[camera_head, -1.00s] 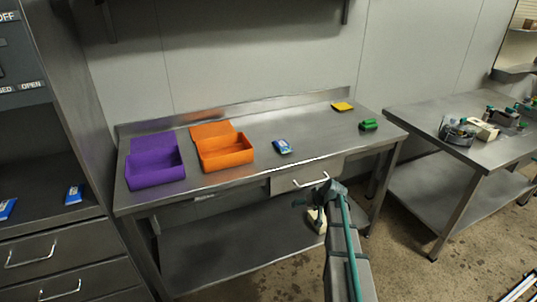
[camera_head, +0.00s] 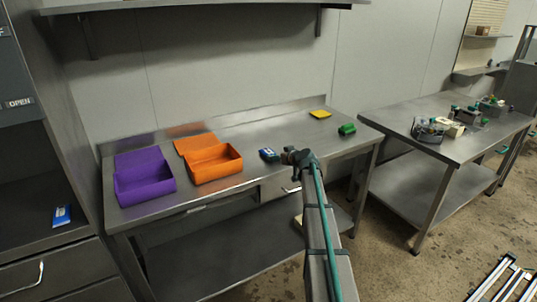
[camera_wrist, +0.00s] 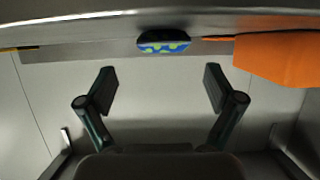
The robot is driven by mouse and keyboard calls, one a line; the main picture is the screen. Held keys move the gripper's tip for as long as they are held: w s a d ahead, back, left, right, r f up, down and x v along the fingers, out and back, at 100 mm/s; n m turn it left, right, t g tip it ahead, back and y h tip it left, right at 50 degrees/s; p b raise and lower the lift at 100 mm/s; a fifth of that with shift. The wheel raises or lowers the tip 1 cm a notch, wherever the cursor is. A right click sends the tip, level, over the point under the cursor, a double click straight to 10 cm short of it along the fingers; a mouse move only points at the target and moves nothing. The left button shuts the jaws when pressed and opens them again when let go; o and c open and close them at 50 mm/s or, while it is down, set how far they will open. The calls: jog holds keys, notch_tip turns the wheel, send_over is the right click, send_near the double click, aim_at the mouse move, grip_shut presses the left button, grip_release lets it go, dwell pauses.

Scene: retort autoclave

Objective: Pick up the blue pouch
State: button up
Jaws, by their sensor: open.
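A small blue pouch (camera_head: 269,154) with a white label lies on the steel table (camera_head: 240,177), right of the orange box. In the wrist view the blue pouch (camera_wrist: 164,41) shows at the top middle, blue with green patches, beyond my fingertips. My gripper (camera_wrist: 160,88) is open and empty, one finger on each side, apart from the pouch. In the head view my arm end (camera_head: 297,156) is just right of the pouch, near the table's front edge. The fingers are not clear there. Another blue pouch (camera_head: 62,215) lies on the shelf at the left.
An orange open box (camera_head: 217,165) and a purple open box (camera_head: 145,186) stand left of the pouch. A yellow item (camera_head: 320,114) and a green item (camera_head: 347,129) lie to the right. A wall shelf (camera_head: 200,5) hangs above. A second table (camera_head: 400,125) stands right.

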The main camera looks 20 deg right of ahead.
aim_at(271, 154)
jog(key=p+x, duration=0.1)
jog(key=x, duration=0.2)
jog(key=p+x, duration=0.1)
jog(key=x, duration=0.2)
jog(key=shift+a, duration=0.2)
jog(key=shift+w+f, duration=0.15)
jog(key=shift+f, duration=0.1)
jog(key=c, duration=1.4)
jog(key=shift+r, duration=0.25)
